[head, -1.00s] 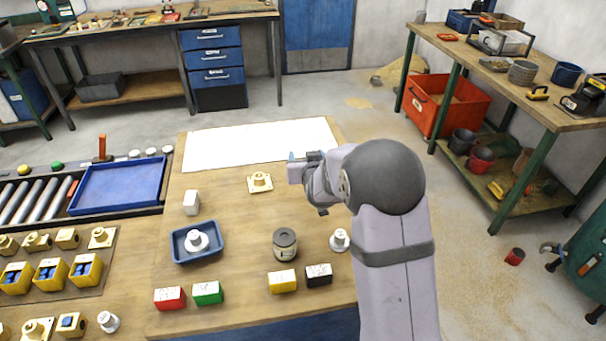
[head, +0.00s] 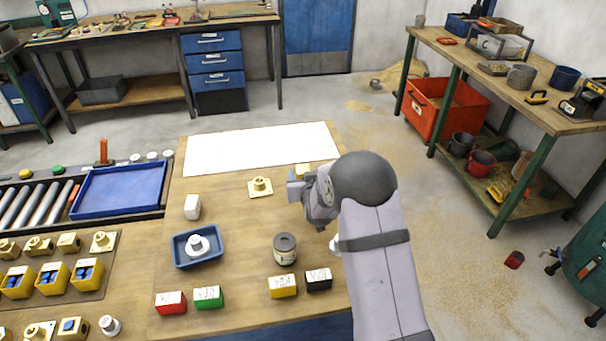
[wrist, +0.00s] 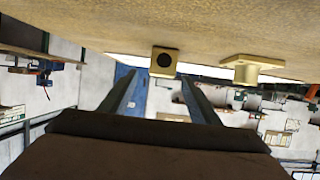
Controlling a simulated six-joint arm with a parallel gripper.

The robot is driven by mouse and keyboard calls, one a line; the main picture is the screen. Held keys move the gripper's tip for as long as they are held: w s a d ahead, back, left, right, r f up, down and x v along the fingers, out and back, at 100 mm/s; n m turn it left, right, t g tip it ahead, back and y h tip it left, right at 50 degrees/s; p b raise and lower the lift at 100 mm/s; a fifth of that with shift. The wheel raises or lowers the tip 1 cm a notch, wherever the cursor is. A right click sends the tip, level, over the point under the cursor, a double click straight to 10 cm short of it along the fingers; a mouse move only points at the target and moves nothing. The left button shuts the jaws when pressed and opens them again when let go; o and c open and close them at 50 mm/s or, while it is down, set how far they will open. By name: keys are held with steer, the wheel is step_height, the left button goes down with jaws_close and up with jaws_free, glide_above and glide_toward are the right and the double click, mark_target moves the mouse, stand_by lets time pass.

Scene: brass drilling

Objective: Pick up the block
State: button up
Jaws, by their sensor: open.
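A small brass block (head: 303,170) with a dark round hole in one face sits on the wooden bench, just beyond my gripper (head: 296,188). In the head view it is partly hidden by my gripper. In the wrist view, which is upside down, the block (wrist: 164,62) appears between and ahead of the two fingertips (wrist: 160,78). My gripper is open and empty, low over the bench. I cannot tell the exact gap to the block.
A brass flanged piece (head: 260,187) stands left of my gripper. A white sheet (head: 262,146) lies behind. A blue tray with a white part (head: 198,246), a grey canister (head: 285,248), a white block (head: 192,207) and labelled coloured blocks (head: 209,297) stand nearer.

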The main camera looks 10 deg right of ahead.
mark_target(303, 169)
steer(key=shift+p+x, duration=1.15)
steer(key=shift+x, duration=1.4)
steer(key=shift+a+f, duration=0.1)
steer(key=shift+f, duration=0.05)
jaws_close()
